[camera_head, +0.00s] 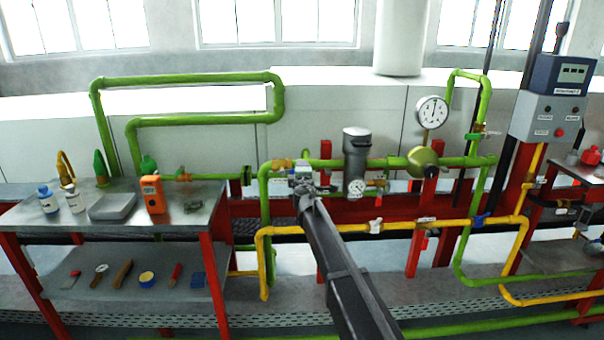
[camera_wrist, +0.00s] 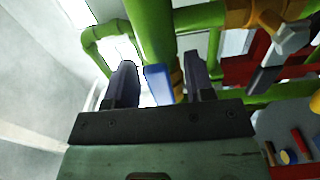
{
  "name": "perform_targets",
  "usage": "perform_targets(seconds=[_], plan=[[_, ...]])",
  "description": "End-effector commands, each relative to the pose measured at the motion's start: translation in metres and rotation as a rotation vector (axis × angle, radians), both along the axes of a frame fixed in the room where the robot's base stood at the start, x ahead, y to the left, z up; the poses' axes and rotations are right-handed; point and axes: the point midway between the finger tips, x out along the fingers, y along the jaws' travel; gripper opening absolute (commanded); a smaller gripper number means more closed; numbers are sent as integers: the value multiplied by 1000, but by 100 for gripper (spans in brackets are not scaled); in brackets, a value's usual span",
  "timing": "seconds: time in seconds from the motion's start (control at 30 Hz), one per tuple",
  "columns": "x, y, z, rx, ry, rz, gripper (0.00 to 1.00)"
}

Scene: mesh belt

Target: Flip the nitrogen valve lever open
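My gripper (camera_head: 303,185) reaches the green pipe (camera_head: 320,163) left of the dark grey cylinder in the head view. In the wrist view my gripper (camera_wrist: 160,82) has its two dark fingers apart. A flat blue lever (camera_wrist: 158,84) shows in the gap between them, nearer the left finger. Contact with either finger cannot be made out. A green pipe (camera_wrist: 150,30) runs just behind the lever. No label shows whether this is the nitrogen lever. In the head view my gripper and arm hide this spot.
A valve with a grey handle (camera_wrist: 290,40) sits upper right in the wrist view. The dark grey cylinder (camera_head: 356,160) stands close right of my gripper. The yellow pipe (camera_head: 340,228) runs below. A tool table (camera_head: 125,212) stands left. A gauge (camera_head: 432,112) is at right.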

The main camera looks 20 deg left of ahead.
Motion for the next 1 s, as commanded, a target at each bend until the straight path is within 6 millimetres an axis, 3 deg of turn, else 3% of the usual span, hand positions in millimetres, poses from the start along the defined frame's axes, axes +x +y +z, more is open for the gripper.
perform_targets(seconds=[0.17, 0.27, 0.63, 1.0], plan=[[-4, -2, 0, -1, 0, 0, 49], [-16, -7, 0, -1, 0, 1, 49], [-93, -43, 0, 0, 0, 0, 49], [-99, -45, 0, 0, 0, 0, 49]])
